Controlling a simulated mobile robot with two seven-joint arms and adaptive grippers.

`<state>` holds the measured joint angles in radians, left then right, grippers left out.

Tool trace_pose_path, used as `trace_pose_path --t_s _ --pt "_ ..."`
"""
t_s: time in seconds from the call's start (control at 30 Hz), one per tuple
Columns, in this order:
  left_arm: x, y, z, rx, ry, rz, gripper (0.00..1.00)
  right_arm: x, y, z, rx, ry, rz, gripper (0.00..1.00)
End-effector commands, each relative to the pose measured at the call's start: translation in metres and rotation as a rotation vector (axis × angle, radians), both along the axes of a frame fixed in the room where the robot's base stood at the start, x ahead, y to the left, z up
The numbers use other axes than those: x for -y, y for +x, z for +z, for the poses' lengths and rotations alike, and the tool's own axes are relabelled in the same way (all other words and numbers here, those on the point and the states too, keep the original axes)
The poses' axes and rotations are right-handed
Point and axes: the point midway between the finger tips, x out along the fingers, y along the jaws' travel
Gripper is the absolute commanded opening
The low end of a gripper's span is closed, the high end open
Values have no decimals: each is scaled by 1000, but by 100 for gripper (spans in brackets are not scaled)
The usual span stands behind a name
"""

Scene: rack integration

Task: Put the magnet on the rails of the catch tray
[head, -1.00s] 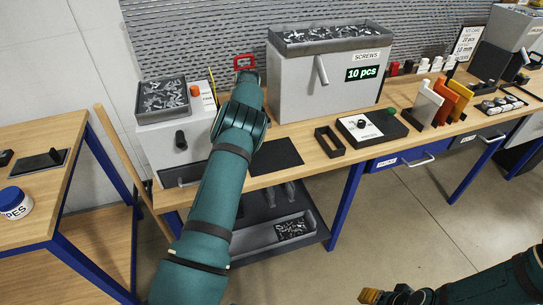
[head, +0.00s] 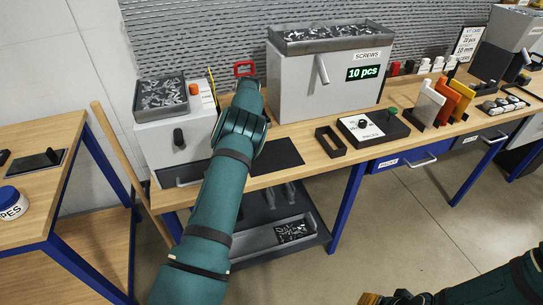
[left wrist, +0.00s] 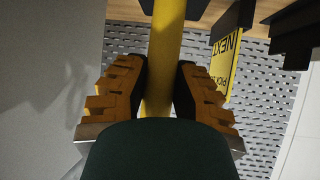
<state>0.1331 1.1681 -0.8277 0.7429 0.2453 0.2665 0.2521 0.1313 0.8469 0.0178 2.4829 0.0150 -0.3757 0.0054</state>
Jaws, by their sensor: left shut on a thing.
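My left gripper (left wrist: 160,100) is shut on a yellow bar (left wrist: 166,60), which looks like part of the magnet. The bar stands upright between the two orange fingers in the left wrist view. In the head view my left arm hides this gripper and the bar. A red loop (head: 245,68) shows just beyond the arm's end, in front of the perforated wall; it may belong to the held thing. I cannot tell for sure which tray is the catch tray; a grey tray with screws (head: 262,240) is on the shelf under the bench. My right gripper (head: 372,299) is cut off at the bottom edge.
A grey screws dispenser (head: 325,80) stands right of the arm, and a smaller grey machine (head: 165,142) stands left. A black mat (head: 280,155), a black frame (head: 330,142) and a button box (head: 372,128) lie on the bench. A yellow sign (left wrist: 228,68) hangs near the left gripper.

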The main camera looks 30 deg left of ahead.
Motion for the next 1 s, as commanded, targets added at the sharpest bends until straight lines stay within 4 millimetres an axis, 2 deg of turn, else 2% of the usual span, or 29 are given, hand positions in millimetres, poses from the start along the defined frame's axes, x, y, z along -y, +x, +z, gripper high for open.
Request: trace_pose_path --t_s 0.4,0.43,0.47,0.5,0.8,1.0 --pt "0 0 -5 3 1 -1 0 0 0 -7 0 0 0 47" --pt "0 0 -4 3 1 -1 39 0 0 -6 0 0 0 47" --pt "0 0 -4 3 1 -1 49 0 0 -5 0 0 0 47" --pt "0 0 -4 3 1 -1 53 0 0 -5 0 0 0 47" --pt "0 0 -6 -1 -1 0 53 0 0 -5 0 0 1 47" --pt "5 -5 1 1 1 0 53 0 0 -5 0 0 0 47"
